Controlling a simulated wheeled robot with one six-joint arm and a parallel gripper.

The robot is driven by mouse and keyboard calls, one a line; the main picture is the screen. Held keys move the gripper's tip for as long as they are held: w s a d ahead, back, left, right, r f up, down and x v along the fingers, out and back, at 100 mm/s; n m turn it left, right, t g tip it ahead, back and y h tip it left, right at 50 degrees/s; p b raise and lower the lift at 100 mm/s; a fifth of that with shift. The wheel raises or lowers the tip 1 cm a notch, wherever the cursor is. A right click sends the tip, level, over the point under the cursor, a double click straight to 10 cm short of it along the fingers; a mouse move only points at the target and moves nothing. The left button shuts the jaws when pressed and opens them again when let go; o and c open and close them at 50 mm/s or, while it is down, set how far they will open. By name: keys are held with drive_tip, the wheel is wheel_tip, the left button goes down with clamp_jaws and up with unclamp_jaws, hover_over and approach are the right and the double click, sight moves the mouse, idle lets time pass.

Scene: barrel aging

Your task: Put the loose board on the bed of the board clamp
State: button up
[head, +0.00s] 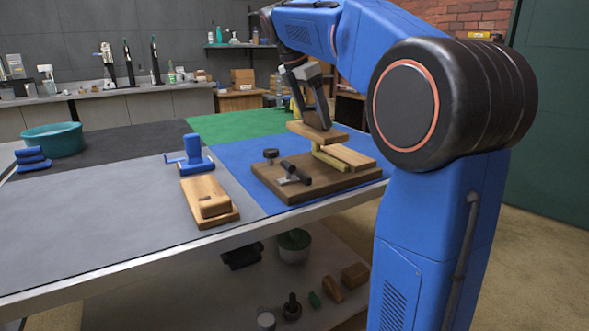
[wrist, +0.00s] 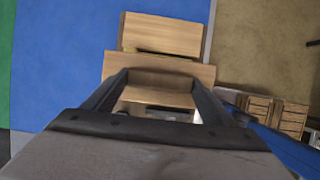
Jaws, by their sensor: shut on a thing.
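The loose board (head: 312,132) is a flat light-brown piece. My gripper (head: 316,124) is shut on it and holds it over the board clamp, roughly level. The board clamp has a dark brown base (head: 272,187), a black-handled toggle (head: 290,168), a yellowish strip (head: 330,160) and a light wooden slab (head: 347,157). The held board is above the strip and left of most of the slab; contact is unclear. In the wrist view, the board (wrist: 155,66) crosses my gripper's fingers (wrist: 160,82), and the slab (wrist: 162,35) shows beyond it.
A wooden block on a plank (head: 205,200) and a blue tool (head: 190,155) stand left of the clamp. A teal basin (head: 53,140) is at the far left. The grey mat (head: 110,215) has free room. The clamp stands near the table's front edge.

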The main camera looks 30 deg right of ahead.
sight(311, 128)
drive_tip(key=f, duration=0.4)
drive_tip(key=shift+a+f, duration=0.2)
drive_tip(key=shift+f, duration=2.7)
drive_tip(key=o, duration=1.3)
drive_tip(key=shift+f, duration=0.1)
drive_tip(key=v, duration=1.2)
drive_tip(key=shift+d, duration=0.1)
